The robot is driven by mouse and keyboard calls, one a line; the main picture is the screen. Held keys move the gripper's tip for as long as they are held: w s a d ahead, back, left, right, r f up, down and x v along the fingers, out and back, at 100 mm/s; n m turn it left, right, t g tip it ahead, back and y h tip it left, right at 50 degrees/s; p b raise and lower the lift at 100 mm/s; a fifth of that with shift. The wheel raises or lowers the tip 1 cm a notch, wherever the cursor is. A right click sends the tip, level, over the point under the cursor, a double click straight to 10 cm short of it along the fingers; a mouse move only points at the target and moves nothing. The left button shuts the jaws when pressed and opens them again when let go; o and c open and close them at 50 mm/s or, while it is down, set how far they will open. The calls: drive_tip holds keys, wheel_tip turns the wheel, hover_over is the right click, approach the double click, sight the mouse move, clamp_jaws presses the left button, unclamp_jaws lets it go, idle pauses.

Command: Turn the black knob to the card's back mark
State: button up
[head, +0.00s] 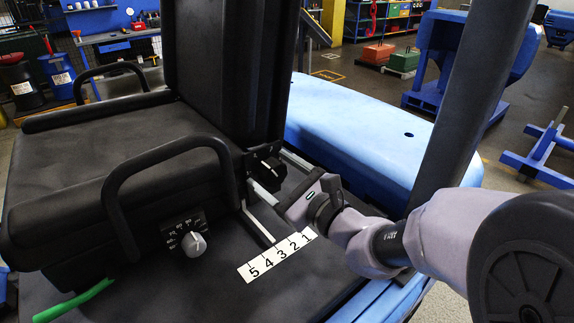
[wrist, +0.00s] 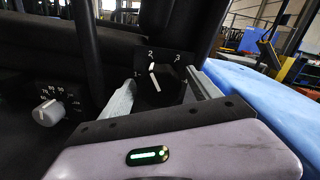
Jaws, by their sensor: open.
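The black knob (wrist: 158,86) sits on a dark upright panel with white figures 1, 2 and 3 around it. Its white pointer line leans slightly left of vertical, toward the 2. In the head view the knob (head: 270,166) is at the foot of the tall black column. My gripper (head: 262,188) is open, in front of the knob. In the wrist view its two pale fingers (wrist: 160,92) are apart, one on each side of the knob; contact cannot be told. A white card (head: 277,255) marked 5 to 1 lies on the black surface near my gripper.
A grey knob (head: 194,244) with a numbered dial is left of the black knob, also in the wrist view (wrist: 49,112). A black bar handle (head: 160,150) rises above it. A blue padded slab (head: 370,125) lies to the right, and a green hose (head: 75,302) front left.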

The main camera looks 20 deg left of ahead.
drive_tip(key=c, duration=1.4)
drive_tip(key=shift+o, duration=0.2)
